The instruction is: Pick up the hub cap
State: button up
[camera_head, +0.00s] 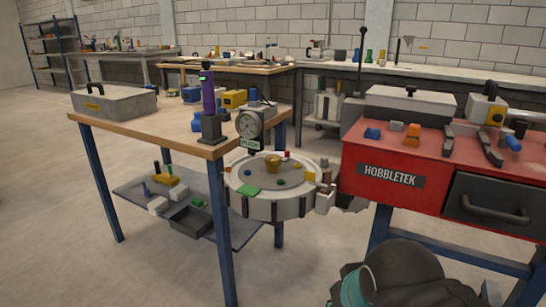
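I cannot make out a hub cap for certain. A round grey sandbed (270,208) with a pale top stands between the wooden-topped table and the red bench. On it lie a small golden-brown round piece (273,165) near the far middle, a flat green piece (248,190) at the near edge, and several small coloured pieces. Which of these, if any, is the hub cap is too small to tell. Part of my own arm, dark with a teal band, shows at the bottom right. My gripper does not show.
The wooden table (160,130) at left carries a grey toolbox (115,104), a purple-and-black device (209,105) and a dial gauge (249,124). The red HOBBLETEK bench (391,177) stands close to the sandbed's right, with tools on top. Open floor lies in front at left.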

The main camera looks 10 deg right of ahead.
aim_at(196, 124)
jog(key=k, duration=0.6)
jog(key=u, duration=0.6)
jog(key=i, duration=0.8)
jog(key=u, duration=0.5)
jog(key=i, duration=1.15)
jog(key=z, duration=0.25)
